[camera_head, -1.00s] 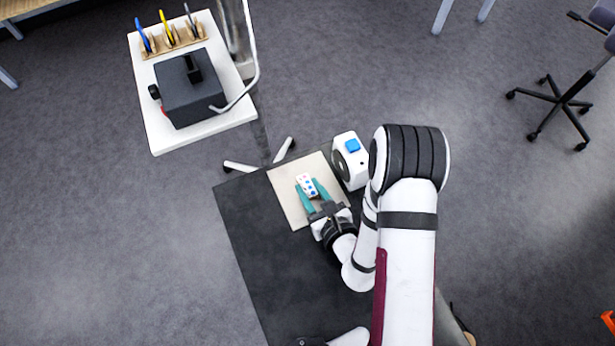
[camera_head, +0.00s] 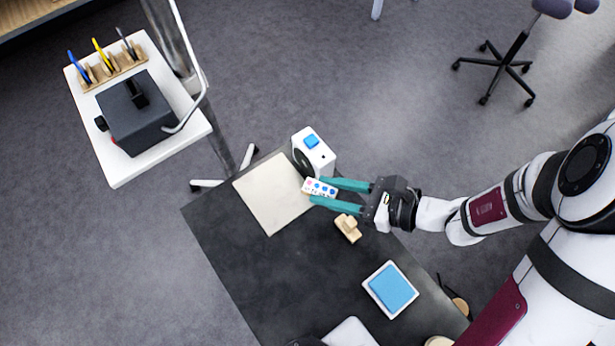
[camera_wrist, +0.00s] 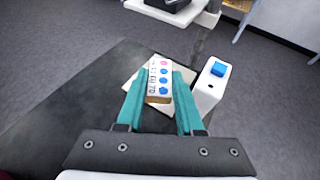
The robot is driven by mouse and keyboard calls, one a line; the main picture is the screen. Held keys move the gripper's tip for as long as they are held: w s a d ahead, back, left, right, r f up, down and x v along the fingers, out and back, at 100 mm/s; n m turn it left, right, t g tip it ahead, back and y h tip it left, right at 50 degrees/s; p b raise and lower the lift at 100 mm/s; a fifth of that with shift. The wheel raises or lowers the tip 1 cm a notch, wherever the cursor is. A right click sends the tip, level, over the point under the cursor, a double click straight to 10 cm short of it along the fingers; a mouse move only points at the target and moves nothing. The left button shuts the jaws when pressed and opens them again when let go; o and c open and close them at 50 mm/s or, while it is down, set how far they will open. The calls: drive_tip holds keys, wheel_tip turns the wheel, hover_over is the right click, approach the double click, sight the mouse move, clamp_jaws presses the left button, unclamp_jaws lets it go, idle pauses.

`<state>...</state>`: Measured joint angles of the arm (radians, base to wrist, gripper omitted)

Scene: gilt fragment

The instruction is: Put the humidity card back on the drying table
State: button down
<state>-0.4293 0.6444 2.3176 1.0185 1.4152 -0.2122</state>
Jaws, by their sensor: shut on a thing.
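The humidity card (camera_head: 321,187) is a small white piece with a row of blue and pink dots. My gripper (camera_head: 315,189) has its teal fingers on both sides of it and is shut on it. In the wrist view the card (camera_wrist: 160,78) sits between the fingertips, dots showing, with the cream sheet partly hidden behind it. In the head view the card is by the right edge of the cream sheet (camera_head: 270,195) on the dark table (camera_head: 290,270). Its height above the table is hard to tell. Which surface is the drying table is not clear.
A white device with a blue button (camera_head: 313,150) stands close behind the card. A wooden block (camera_head: 348,229) and a blue pad in a white tray (camera_head: 390,289) are nearer me. A white table (camera_head: 120,170) with a dark box (camera_head: 140,115) stands at upper left. The dark table's left part is clear.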

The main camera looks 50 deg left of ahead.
drive_tip(key=w+d+f+n+g+h, duration=0.1)
drive_tip(key=d+f+n+g+h, duration=0.15)
drive_tip(key=d, duration=1.15)
hover_over(318, 254)
drive_tip(key=shift+n+g, duration=0.35)
wheel_tip(318, 254, down, 6)
drive_tip(key=shift+d+f, duration=0.15)
wheel_tip(318, 254, down, 4)
drive_tip(key=shift+f, duration=0.1)
drive_tip(key=shift+f, duration=0.15)
drive_tip(key=c, duration=0.5)
unclamp_jaws()
drive_tip(key=shift+c, duration=0.2)
